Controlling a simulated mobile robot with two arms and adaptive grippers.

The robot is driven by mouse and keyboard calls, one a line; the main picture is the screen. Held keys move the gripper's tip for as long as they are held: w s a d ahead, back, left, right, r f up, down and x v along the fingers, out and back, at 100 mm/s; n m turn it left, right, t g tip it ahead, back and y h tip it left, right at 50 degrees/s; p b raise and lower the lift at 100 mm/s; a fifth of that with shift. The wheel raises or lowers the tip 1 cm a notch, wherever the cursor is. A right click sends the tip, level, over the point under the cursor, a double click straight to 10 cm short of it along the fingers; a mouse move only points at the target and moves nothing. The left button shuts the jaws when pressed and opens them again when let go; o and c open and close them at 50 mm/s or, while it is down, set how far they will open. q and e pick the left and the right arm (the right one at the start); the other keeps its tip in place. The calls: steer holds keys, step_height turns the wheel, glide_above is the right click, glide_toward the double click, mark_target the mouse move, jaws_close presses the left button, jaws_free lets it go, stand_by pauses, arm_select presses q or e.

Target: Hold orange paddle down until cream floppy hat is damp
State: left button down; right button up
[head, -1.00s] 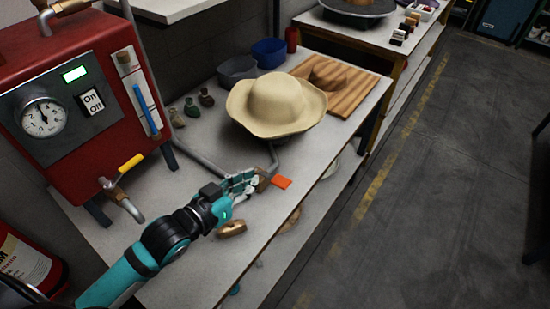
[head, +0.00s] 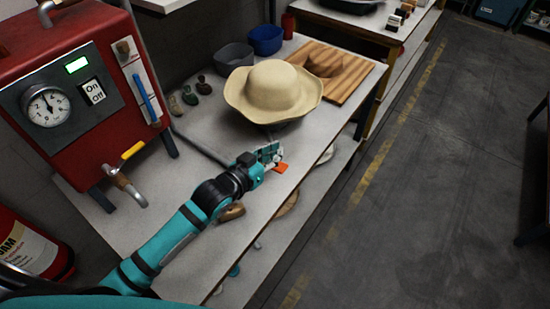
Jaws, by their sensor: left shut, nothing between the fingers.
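The cream floppy hat (head: 273,90) sits brim down, raised above the workbench, in the middle of the head view. The orange paddle (head: 281,168) shows as a small flat piece near the bench's front edge, below the hat. My left gripper (head: 270,155) is shut and empty, right at the paddle and partly covering it. I cannot tell whether the fingers touch it or press it. My right gripper is not in view. Whether the hat is damp cannot be seen.
A red boiler (head: 75,85) with a gauge and an On/Off plate stands at left. A grooved wooden board (head: 343,80), a blue bowl (head: 266,40) and a grey bowl (head: 235,57) are behind the hat. A wooden block (head: 231,212) lies near the front edge.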

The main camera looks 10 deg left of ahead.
mark_target(281, 168)
arm_select(q)
steer(key=f, duration=0.2)
steer(key=shift+s+d+f, duration=0.15)
steer(key=shift+s+f, duration=0.15)
steer(key=shift+s, duration=0.05)
steer(key=shift+f, duration=0.2)
steer(key=shift+d+f+m, duration=0.25)
steer(key=shift+f+m, duration=0.05)
steer(key=shift+s+d+f+m+y, duration=0.15)
steer(key=shift+d+f+m+y, duration=0.05)
steer(key=shift+f+m, duration=0.2)
steer(key=shift+s+d+f+m+y, duration=0.1)
steer(key=shift+d+f+m+y, duration=0.15)
steer(key=shift+f, duration=0.3)
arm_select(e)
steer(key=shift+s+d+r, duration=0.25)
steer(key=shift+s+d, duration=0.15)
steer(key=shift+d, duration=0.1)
arm_select(q)
steer(key=shift+a, duration=0.1)
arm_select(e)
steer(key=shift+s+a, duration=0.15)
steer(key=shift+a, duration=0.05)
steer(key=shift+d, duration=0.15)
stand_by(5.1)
